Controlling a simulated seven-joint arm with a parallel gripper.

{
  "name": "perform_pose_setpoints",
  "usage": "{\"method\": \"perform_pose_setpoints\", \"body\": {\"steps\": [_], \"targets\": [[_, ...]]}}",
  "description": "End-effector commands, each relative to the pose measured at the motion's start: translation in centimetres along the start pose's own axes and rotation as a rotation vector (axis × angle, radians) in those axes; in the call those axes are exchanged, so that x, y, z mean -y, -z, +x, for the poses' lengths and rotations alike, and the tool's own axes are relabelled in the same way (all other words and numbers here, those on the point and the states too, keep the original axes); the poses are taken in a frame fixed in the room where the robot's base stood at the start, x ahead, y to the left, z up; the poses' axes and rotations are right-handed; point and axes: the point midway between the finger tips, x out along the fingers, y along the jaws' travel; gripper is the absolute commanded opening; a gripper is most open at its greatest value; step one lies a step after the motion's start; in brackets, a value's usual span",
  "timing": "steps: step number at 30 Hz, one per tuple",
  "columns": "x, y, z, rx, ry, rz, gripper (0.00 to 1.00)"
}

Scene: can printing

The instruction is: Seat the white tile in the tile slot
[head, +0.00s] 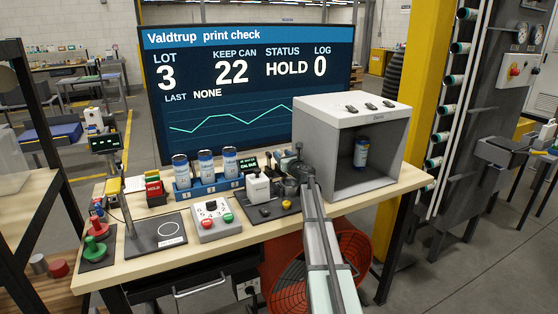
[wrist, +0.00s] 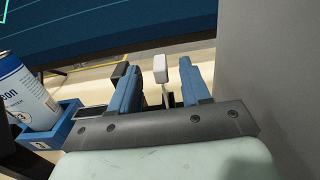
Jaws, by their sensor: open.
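My gripper (head: 291,163) is at the back of the bench, just left of the grey booth, and partly hidden by my arm. In the wrist view my gripper (wrist: 160,85) has its two blue fingers apart. A small pale block on a thin stem (wrist: 160,68) shows in the gap between them, beside a black piece (wrist: 118,73). I cannot tell whether this block is the white tile or whether a finger touches it. A white boxy device (head: 258,188) stands on a dark plate (head: 268,213) in front of my gripper. I cannot make out the tile slot.
The grey booth (head: 341,187) holds one blue can (head: 361,152). A blue rack (head: 208,186) with three cans stands left of my gripper. A button box (head: 213,222), a dark pad (head: 157,233) and red and green stamps (head: 96,240) lie further left. A large screen (head: 240,85) stands behind.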

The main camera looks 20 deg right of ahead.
Motion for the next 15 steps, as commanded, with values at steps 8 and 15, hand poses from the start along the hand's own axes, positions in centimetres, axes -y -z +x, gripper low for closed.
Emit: {"method": "perform_pose_setpoints", "body": {"steps": [8,15], "targets": [[0.1,0.0,4.7,0.0,0.0,0.0,0.47],[0.0,0.0,5.4,0.0,0.001,0.0,0.47]]}}
